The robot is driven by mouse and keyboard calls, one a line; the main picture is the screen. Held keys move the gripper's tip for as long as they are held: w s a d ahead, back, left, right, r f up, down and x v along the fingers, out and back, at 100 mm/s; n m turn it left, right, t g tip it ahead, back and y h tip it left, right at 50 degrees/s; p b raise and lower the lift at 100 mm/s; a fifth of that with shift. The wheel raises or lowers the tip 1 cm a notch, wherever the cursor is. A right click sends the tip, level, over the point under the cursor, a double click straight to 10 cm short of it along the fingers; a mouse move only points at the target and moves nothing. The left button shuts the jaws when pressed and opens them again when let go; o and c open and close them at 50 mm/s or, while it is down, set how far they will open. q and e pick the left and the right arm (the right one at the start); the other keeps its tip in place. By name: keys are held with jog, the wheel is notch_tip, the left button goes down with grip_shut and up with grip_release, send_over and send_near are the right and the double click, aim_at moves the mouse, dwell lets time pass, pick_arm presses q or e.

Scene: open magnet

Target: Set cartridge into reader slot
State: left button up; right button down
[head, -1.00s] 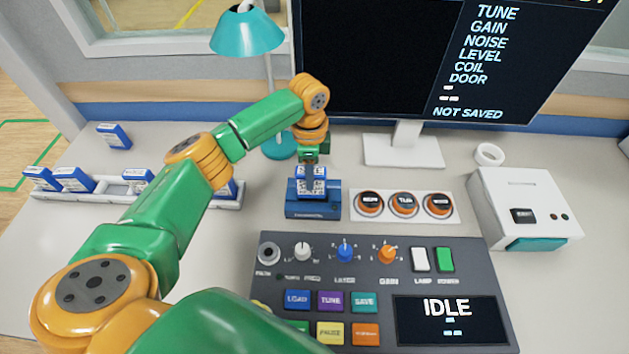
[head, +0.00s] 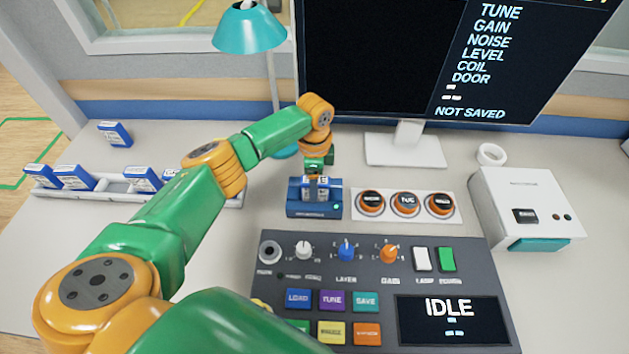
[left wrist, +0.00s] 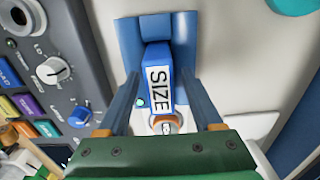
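The blue cartridge (head: 308,194) with a white label sits low in the slot of the blue reader (head: 312,211). A small green light shows on the reader's front right. In the left wrist view the cartridge (left wrist: 158,88) reads "SIZE" and stands in the reader (left wrist: 158,28). My left gripper (head: 319,181) is right above the reader. In the left wrist view its fingers (left wrist: 160,76) stand on both sides of the cartridge with gaps showing, so it is open. My right gripper is not in view.
More cartridges stand in a white rack (head: 110,193) at the left, and one lies behind it (head: 115,134). Three round buttons (head: 405,204) are right of the reader. A control console (head: 380,290) is in front, a lamp (head: 250,30) and monitor (head: 420,60) behind.

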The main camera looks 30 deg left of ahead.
pick_arm(q)
notch_tip(320, 180, up, 12)
jog(key=shift+r, duration=0.2)
dwell(0.4)
